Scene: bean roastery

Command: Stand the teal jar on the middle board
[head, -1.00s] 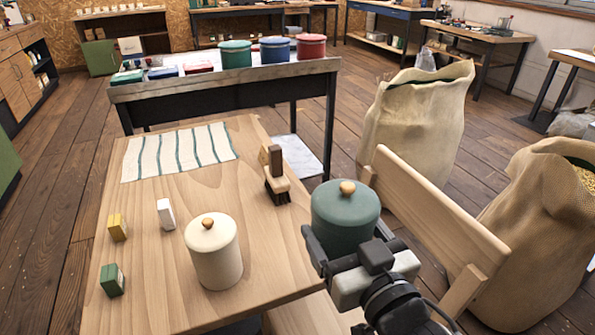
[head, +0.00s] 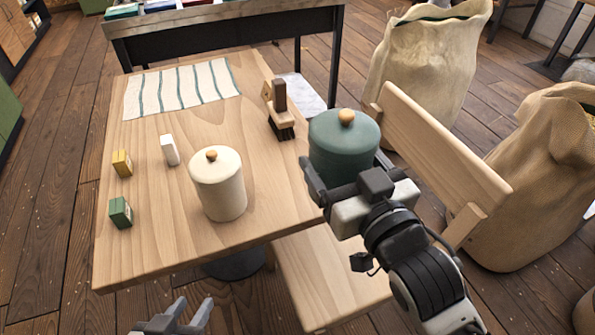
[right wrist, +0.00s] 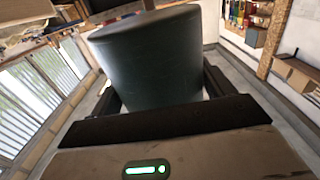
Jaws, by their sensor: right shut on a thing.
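The teal jar (head: 343,150), with a round wooden knob on its lid, is upright beside the table's right edge in the head view. My right gripper (head: 340,195) is shut around its lower body. The jar (right wrist: 150,60) fills the middle of the right wrist view between the dark fingers. My left gripper (head: 188,314) shows at the bottom edge, empty, its two fingers apart. I cannot tell which surface is the middle board; part of the dark-framed back bench (head: 230,18) shows at the top, with its coloured items cut off.
A cream jar (head: 219,190), a brush (head: 280,115), a striped cloth (head: 180,88) and small yellow (head: 122,163), white (head: 169,150) and green (head: 120,213) boxes are on the wooden table (head: 150,250). A wooden bench (head: 440,150) and sacks (head: 425,70) stand at right.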

